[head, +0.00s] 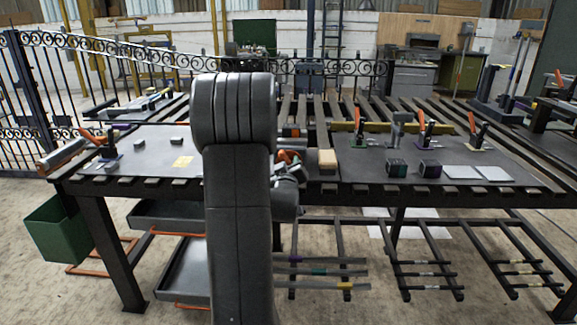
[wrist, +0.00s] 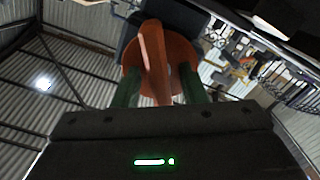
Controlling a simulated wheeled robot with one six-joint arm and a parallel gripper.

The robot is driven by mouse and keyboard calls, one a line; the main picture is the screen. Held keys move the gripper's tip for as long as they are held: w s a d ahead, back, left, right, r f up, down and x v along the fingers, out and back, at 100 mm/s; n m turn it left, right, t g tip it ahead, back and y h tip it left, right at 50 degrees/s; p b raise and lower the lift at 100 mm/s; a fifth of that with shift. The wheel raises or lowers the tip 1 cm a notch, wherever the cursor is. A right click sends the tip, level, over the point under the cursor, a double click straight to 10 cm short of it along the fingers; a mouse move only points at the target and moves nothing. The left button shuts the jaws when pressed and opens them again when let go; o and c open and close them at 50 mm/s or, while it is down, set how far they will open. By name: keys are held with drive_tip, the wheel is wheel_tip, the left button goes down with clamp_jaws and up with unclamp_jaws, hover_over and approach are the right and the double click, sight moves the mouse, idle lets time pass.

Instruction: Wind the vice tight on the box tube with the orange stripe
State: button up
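In the wrist view an orange round handle with a raised bar (wrist: 153,60) lies between the two green fingers of my gripper (wrist: 162,85). The fingers stand apart on either side of the bar, with a gap visible at the right. A dark grey body, apparently the vice (wrist: 135,38), is behind the handle. In the head view the grey and orange vice (head: 291,170) is on the table, partly hidden by my arm. My gripper is mostly hidden there. I cannot clearly make out the orange-striped box tube or the jaws.
Orange-handled clamps (head: 474,125) and two dark blocks (head: 397,168) are on the right of the slatted table (head: 462,187). Tubes with purple, teal and yellow stripes (head: 320,272) lie on a low rack.

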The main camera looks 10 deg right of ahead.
drive_tip(key=shift+c, duration=0.2)
clamp_jaws()
drive_tip(key=shift+f+m+b, duration=0.15)
drive_tip(key=shift+m+b, duration=0.15)
drive_tip(key=shift+b, duration=0.2)
drive_tip(key=shift+f+m+b, duration=0.1)
drive_tip(key=shift+m+b, duration=0.4)
drive_tip(key=shift+b, duration=0.45)
drive_tip(key=shift+m+b, duration=0.7)
drive_tip(key=shift+b, duration=0.4)
drive_tip(key=m+b, duration=0.2)
drive_tip(key=shift+b, duration=0.3)
drive_tip(key=shift+d+m+b, duration=0.1)
drive_tip(key=shift+m+b, duration=0.85)
drive_tip(key=shift+m, duration=0.05)
drive_tip(key=shift+r, duration=0.2)
